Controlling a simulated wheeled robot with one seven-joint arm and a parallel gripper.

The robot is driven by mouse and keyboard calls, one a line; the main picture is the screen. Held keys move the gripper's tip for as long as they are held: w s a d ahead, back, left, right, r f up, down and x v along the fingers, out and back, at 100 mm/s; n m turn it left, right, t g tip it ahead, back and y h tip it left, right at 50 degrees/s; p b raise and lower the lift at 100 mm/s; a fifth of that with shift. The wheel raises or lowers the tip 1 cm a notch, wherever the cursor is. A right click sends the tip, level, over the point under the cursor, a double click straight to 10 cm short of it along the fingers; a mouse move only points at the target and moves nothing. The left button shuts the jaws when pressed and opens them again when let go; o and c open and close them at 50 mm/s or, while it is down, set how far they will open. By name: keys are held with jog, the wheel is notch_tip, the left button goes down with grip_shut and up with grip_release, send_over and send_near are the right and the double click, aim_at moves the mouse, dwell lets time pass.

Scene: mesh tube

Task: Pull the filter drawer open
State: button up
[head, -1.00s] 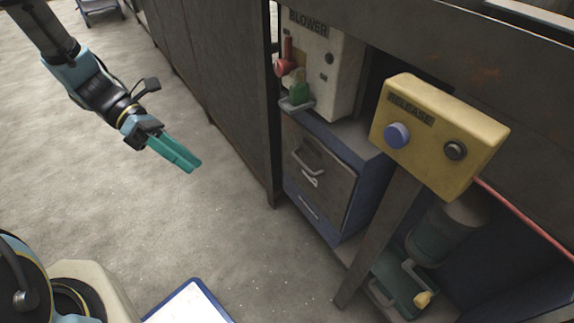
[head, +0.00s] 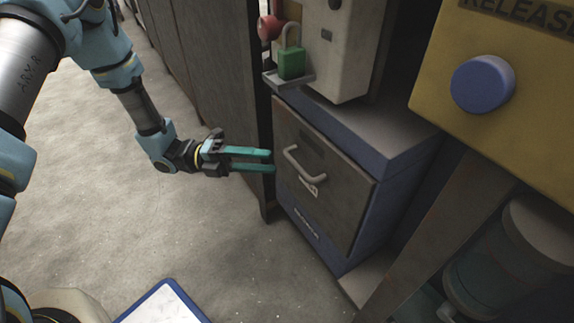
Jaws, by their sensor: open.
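The filter drawer (head: 327,205) has a dark grey front set in a blue cabinet (head: 390,172), and its front appears flush with the cabinet. A pale bar handle (head: 303,166) is on the upper part of the drawer front. My gripper (head: 272,160) has teal fingers, one above the other with a gap between them. It is open and empty, just left of the handle in the picture, pointing toward it. I cannot tell whether the fingertips touch anything; they appear apart from the handle.
A yellow release box (head: 505,70) with a blue button (head: 482,84) stands at the right, on a slanted metal post (head: 440,235). Above the drawer, a green padlock (head: 291,64) hangs by a pale box (head: 335,50). The floor (head: 120,220) left of the cabinet is clear.

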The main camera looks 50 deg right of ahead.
aim_at(290, 163)
jog(key=b+x, duration=0.1)
jog(key=x, duration=0.4)
jog(key=shift+s+d, duration=0.1)
jog(key=shift+s, duration=0.3)
jog(key=shift+c, duration=0.2)
grip_shut()
jog(key=shift+r, duration=0.1)
dwell(0.8)
